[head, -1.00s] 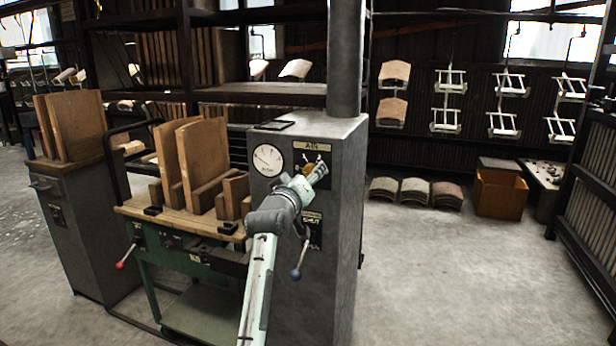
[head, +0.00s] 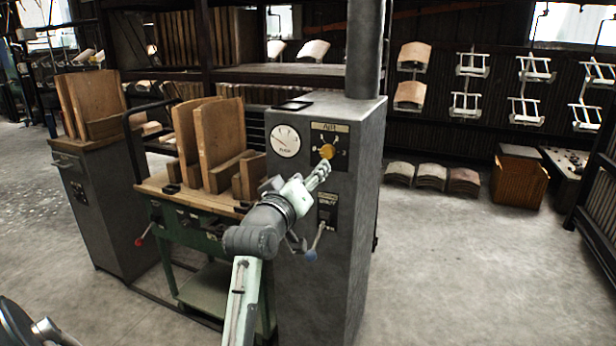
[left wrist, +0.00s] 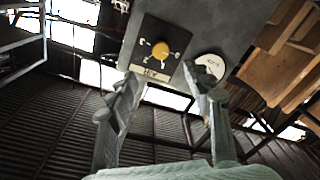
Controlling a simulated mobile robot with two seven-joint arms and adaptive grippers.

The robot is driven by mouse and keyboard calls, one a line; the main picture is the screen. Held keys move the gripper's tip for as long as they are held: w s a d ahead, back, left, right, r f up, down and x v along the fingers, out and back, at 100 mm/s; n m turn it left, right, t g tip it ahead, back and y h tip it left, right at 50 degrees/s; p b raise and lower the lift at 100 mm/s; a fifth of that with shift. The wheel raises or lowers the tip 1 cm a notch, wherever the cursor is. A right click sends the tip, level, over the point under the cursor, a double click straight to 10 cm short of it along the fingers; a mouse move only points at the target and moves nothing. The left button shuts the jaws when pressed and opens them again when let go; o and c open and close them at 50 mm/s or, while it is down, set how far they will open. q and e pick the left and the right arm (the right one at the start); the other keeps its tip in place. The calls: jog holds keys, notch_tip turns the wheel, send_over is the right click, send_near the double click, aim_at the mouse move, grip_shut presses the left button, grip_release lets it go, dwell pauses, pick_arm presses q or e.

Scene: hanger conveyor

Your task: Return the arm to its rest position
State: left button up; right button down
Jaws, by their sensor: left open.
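My left gripper (head: 320,172) is in front of the tall grey cabinet, just below the yellow knob (head: 327,151) in the head view. In the left wrist view its two fingers (left wrist: 160,82) are spread apart with nothing between them. The yellow knob (left wrist: 160,50) shows there on its dark AIR plate (left wrist: 146,71), beyond the fingertips and apart from them. My left arm reaches up from the bottom of the head view. My right gripper is not in view.
The grey cabinet (head: 345,250) has a round gauge (head: 285,140) and a blue-tipped lever (head: 311,254) close to my wrist. A green bench (head: 180,212) with wooden boards stands left of it. An orange box (head: 519,180) is at the back right. Open floor lies to the right.

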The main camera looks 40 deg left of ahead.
pick_arm(q)
jog(key=shift+s, duration=0.2)
dwell(0.4)
jog(key=s+d+f+m+g+h, duration=0.1)
jog(key=d+f+m+g+h, duration=0.2)
jog(key=f, duration=1.3)
jog(key=s+d+f+m+g+h, duration=0.1)
jog(key=d+f+m+g, duration=0.3)
jog(key=f, duration=1.2)
jog(key=s+d+f+m+g, duration=0.2)
jog(key=s+f+g, duration=0.2)
jog(key=s+f, duration=1)
jog(key=s+d+f+m+g, duration=0.2)
jog(key=s+f+m+g, duration=0.1)
jog(key=s+f, duration=1)
jog(key=shift+s+d+f+g, duration=0.2)
jog(key=shift+s+f+g, duration=0.25)
jog(key=shift+f, duration=0.3)
